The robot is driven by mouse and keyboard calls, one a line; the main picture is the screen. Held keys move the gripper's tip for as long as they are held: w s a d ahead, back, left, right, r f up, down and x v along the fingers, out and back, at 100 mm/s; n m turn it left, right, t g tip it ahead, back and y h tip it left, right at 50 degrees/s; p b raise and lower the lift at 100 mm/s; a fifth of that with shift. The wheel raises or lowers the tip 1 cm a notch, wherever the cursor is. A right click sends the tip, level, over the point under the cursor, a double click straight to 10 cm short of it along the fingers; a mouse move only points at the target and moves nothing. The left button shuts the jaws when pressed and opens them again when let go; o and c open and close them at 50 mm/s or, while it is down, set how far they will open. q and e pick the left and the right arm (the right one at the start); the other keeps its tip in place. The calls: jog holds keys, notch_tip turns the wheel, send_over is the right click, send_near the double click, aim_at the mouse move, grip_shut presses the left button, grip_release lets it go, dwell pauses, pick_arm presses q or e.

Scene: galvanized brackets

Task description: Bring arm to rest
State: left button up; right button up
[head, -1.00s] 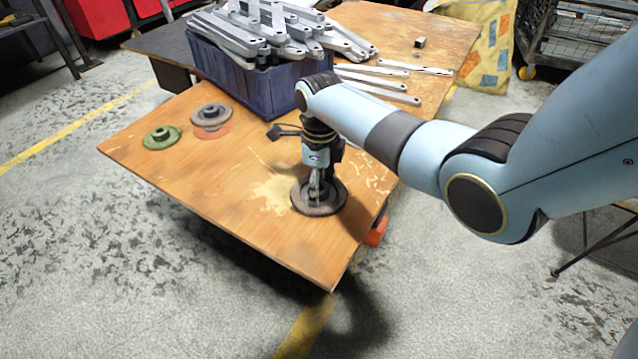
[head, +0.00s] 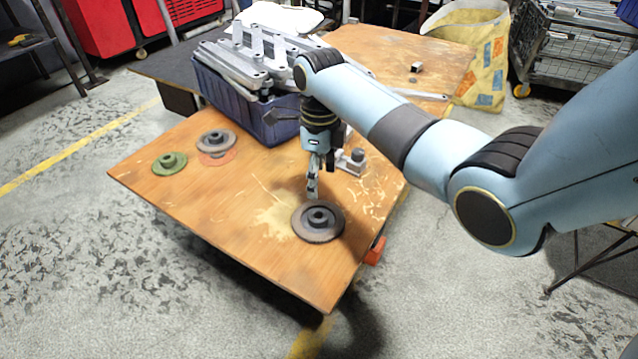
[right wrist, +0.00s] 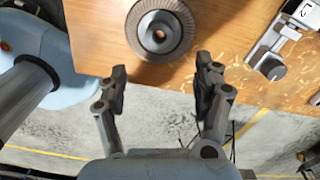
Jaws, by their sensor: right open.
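My right gripper (head: 313,190) is open and empty above the wooden table, just behind the dark grey flanged disc (head: 318,222). In the right wrist view the two fingers (right wrist: 162,88) stand apart, and the disc (right wrist: 160,32) lies flat beyond their tips, with nothing between them. The right arm (head: 400,130) reaches in from the right side. My left gripper is not in view.
A green disc (head: 169,163) and a grey disc (head: 216,143) beside a reddish round patch lie at the table's left. A blue crate (head: 235,105) heaped with metal brackets (head: 262,55) stands behind. A small metal fixture (head: 352,161) sits right of the gripper. The front table area (head: 255,240) is clear.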

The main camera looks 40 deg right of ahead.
jog(key=shift+r, duration=0.35)
dwell(0.3)
